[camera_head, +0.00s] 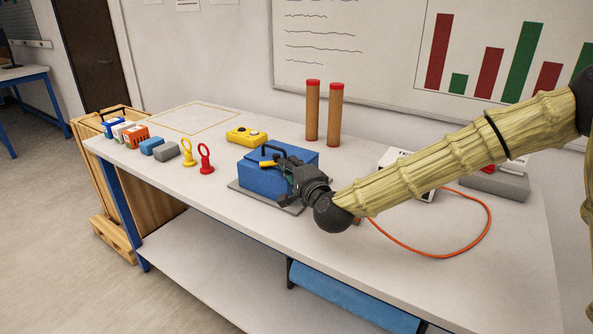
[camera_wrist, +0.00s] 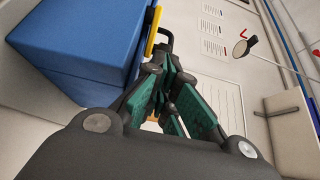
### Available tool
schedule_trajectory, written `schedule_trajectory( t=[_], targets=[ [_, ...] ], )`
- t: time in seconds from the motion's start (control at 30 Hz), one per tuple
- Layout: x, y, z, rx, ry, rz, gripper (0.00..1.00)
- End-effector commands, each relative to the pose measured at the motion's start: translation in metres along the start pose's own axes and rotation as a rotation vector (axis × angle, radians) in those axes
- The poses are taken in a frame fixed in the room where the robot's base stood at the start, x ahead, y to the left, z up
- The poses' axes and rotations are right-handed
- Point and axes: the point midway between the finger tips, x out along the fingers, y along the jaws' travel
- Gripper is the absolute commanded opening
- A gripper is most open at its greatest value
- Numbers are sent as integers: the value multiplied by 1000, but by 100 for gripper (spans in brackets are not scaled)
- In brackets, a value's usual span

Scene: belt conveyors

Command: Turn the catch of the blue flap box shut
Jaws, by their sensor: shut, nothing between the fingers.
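The blue flap box (camera_head: 262,178) stands on a grey base plate (camera_head: 240,187) on the workbench, in the middle of the head view. It fills the upper left of the wrist view (camera_wrist: 85,40). A black handle (camera_head: 272,149) sits by the box top. My gripper (camera_head: 285,160) is shut and empty, at the front of the box close to the catch. Its fingers hide part of the box front, so contact with the catch is unclear.
A yellow two-button box (camera_head: 246,136) and two brown cylinders (camera_head: 312,112) stand behind. Yellow (camera_head: 188,152) and red (camera_head: 205,158) ring pegs and small blocks (camera_head: 152,145) stand to the left. An orange cable (camera_head: 440,255) loops at the right. The bench's back left is clear.

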Motion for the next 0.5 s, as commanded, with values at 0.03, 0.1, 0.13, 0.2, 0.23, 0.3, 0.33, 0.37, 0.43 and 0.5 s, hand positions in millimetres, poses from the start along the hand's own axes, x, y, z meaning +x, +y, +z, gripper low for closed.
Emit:
schedule_trajectory(
  t=[0.03,0.1,0.13,0.2,0.23,0.3,0.33,0.37,0.43,0.5],
  targets=[
    [5,-1,0,0,1,-1,0],
    [10,-1,0,0,0,0,0],
    [11,-1,0,0,0,0,0],
    [14,-1,0,0,0,-1,0],
    [15,-1,0,0,0,0,0],
    [15,-1,0,0,0,0,0],
    [16,0,0,0,0,0,0],
    [16,0,0,0,0,0,0],
    [15,0,0,0,0,0,0],
    [15,0,0,0,0,0,0]
  ],
)
